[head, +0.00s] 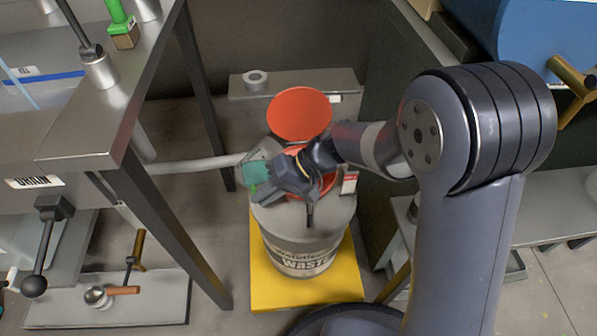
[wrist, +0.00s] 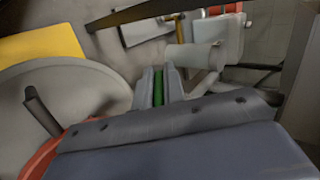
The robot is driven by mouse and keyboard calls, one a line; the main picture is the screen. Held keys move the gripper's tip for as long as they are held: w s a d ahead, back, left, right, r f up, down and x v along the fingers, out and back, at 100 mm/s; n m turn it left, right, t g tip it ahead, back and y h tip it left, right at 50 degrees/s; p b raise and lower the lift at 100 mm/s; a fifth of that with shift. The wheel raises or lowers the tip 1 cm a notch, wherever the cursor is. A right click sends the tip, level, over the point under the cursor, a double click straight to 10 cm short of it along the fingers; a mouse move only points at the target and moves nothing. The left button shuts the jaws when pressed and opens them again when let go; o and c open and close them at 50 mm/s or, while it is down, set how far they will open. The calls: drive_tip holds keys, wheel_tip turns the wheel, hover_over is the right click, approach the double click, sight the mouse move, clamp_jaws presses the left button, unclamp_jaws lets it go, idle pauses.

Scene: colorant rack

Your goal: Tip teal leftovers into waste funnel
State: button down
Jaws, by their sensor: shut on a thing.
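The grey waste drum (head: 300,245) stands with a red funnel (head: 327,186) on its top. The round red funnel lid (head: 299,117) stands open behind it. My gripper (head: 268,176) is over the drum top, at the left side of the funnel, and hides much of the funnel's mouth. It is shut on a small container with a teal side (head: 256,173), apparently tilted. In the wrist view, my gripper (wrist: 158,88) has a narrow green part between its fingers. The container's contents are hidden, and I see no pouring stream.
The drum stands on a yellow platform (head: 262,275). A steel bench (head: 100,120) with a dark leg is to the left. A grey hose or pipe (head: 195,163) runs in from the left. A low shelf (head: 315,80) is behind, a dark cabinet (head: 400,90) to the right.

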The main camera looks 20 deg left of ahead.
drive_tip(key=shift+f+y+b, duration=0.15)
drive_tip(key=shift+y+b, duration=0.15)
drive_tip(key=shift+b, duration=0.1)
drive_tip(key=shift+r+g+y+b, duration=0.45)
drive_tip(key=shift+r+g+y, duration=0.15)
drive_tip(key=shift+g, duration=0.1)
idle(0.4)
drive_tip(key=shift+w+d+f+g+y+b, duration=0.2)
drive_tip(key=shift+g+y+b, duration=0.45)
drive_tip(key=shift+b, duration=1)
drive_tip(key=shift+w+d+r+g+y+b, duration=0.4)
drive_tip(key=shift+d+y+b, duration=0.2)
drive_tip(key=shift+y+b, duration=0.2)
idle(1.4)
drive_tip(key=shift+w+d+r+g+y+b, duration=0.15)
drive_tip(key=shift+r+g+y+b, duration=0.25)
drive_tip(key=shift+b, duration=0.2)
idle(1.0)
drive_tip(key=shift+r+p, duration=0.15)
drive_tip(key=shift+p, duration=0.25)
drive_tip(key=t+h+p, duration=0.1)
drive_tip(key=s+a+f+t+h+p, duration=0.1)
drive_tip(key=shift+s+a+f+p, duration=0.1)
drive_tip(key=shift+s+a+p, duration=0.1)
drive_tip(key=shift+a+p, duration=0.15)
drive_tip(key=shift+f, duration=0.35)
drive_tip(key=shift+w+r+h, duration=0.1)
drive_tip(key=shift+h, duration=0.15)
